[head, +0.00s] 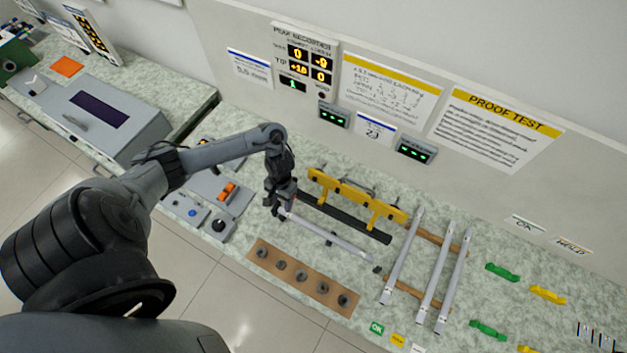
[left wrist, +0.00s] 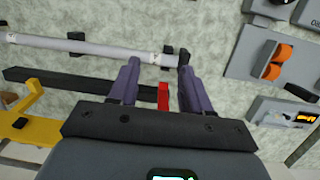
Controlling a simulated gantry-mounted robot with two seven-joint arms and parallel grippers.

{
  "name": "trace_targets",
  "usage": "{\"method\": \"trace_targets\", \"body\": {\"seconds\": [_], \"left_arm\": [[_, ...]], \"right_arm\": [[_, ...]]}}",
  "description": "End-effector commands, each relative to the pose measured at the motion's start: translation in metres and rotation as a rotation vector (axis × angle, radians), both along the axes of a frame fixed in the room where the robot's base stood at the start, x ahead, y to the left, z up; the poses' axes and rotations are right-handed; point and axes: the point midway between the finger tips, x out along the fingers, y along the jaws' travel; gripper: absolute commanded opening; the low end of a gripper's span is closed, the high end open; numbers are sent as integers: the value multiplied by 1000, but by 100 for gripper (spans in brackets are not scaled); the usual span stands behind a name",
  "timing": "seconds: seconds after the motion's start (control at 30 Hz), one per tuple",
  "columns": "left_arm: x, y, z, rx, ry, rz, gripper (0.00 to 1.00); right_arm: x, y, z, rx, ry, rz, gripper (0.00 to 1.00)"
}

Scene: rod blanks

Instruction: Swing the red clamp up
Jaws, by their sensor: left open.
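The red clamp (left wrist: 163,97) shows in the left wrist view as a short red piece at the end of a black bar (left wrist: 75,82). It lies between the two fingers of my left gripper (left wrist: 158,72), which is open; I cannot tell whether either finger touches it. In the head view my left gripper (head: 279,211) points down at the left end of the black bar (head: 345,217) and largely hides the clamp. A pale rod (head: 325,235) lies in front of the bar, its left end close to the fingers. My right gripper is not in view.
A yellow frame (head: 357,194) stands behind the bar. A brown strip with several dark holders (head: 290,274) lies in front. Several rods rest on wooden rails (head: 428,237) to the right. A panel with an orange switch (head: 228,190) lies left of the gripper.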

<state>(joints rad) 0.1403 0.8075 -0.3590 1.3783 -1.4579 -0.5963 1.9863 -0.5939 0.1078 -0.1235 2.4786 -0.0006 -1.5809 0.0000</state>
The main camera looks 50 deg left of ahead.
Motion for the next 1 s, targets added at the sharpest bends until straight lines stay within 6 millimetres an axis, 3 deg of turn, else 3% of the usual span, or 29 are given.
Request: {"method": "trace_targets", "body": {"seconds": [0.03, 0.1, 0.2, 0.33, 0.47, 1.0], "left_arm": [[21, 28, 14, 45, -27, 12, 48], [45, 52, 33, 84, -69, 24, 48], [72, 69, 57, 114, -123, 28, 48], [88, 74, 67, 122, -159, 32, 48], [92, 72, 58, 119, -167, 34, 48], [92, 72, -19, 121, -166, 32, 48]], "right_arm": [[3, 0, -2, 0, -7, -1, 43], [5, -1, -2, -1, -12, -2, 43], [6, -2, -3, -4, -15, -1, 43], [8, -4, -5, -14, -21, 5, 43], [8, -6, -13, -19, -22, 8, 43], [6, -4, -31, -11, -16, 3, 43]]}}
